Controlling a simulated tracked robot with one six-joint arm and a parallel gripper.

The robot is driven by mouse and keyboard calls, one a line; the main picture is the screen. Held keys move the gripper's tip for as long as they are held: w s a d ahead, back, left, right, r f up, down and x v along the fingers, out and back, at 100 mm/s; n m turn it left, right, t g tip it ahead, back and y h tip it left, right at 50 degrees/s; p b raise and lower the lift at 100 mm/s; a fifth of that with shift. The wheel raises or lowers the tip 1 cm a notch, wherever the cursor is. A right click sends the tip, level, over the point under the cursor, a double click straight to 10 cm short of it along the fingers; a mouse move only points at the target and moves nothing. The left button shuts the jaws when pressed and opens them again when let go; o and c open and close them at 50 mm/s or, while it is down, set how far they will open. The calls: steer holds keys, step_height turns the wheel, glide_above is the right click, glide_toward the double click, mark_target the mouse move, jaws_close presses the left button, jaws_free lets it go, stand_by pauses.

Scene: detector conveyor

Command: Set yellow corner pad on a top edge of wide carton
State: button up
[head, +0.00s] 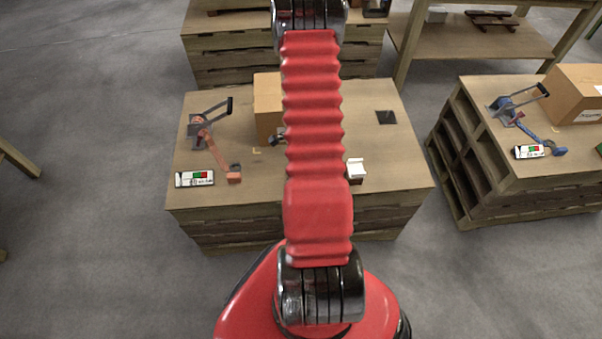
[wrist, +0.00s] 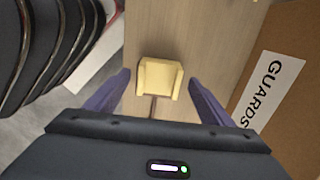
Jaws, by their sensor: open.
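The yellow corner pad (wrist: 160,80) lies on a light wooden surface in the wrist view. My gripper (wrist: 159,77) is open, with its two purple fingertips on either side of the pad's near part. Whether they touch it I cannot tell. A brown carton (wrist: 290,110) with a white "GUARDS" label stands to the right of the fingers. In the head view a brown carton (head: 266,98) stands on the middle table, partly hidden by my red arm. I cannot tell which carton is the wide one. The pad is not visible in the head view.
The middle table (head: 400,170) holds a strapping tool (head: 203,130) at left, a red-green marked box (head: 194,178), a dark square (head: 386,117) and a small white-topped item (head: 356,169). A right table has another carton (head: 570,95). Grey floor separates the tables.

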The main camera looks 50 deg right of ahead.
steer(key=c, duration=1.2)
steer(key=shift+r, duration=0.1)
steer(key=shift+r, duration=4.95)
